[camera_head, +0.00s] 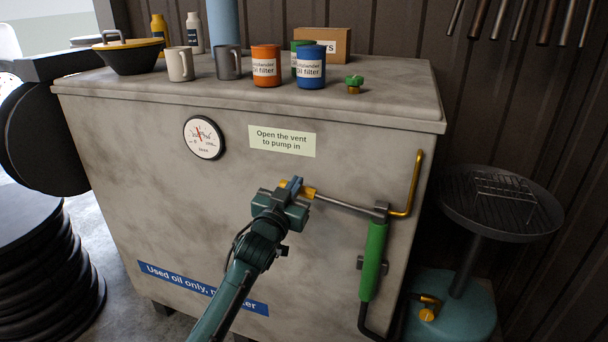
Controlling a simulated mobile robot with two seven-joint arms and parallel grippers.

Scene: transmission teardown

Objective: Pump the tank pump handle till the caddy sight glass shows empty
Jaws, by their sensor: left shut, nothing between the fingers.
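The grey tank (130,200) fills the middle of the view. The tank pump (374,260) is a green upright cylinder on its front, at the right. The pump handle (342,203) is a grey lever running left from the pump's top to a yellow end. My left gripper (297,190) is at that yellow end, shut with nothing held; whether it touches the handle is unclear. The caddy (455,305), with a teal body and a dark round dish on a post, stands at the right. I cannot make out its sight glass. My right gripper is out of view.
A dial gauge (204,138) and a vent label (282,139) are on the tank front. A green and brass fitting (354,84), mugs, oil filters and a funnel stand on top. A brass pipe (414,185) rises beside the pump.

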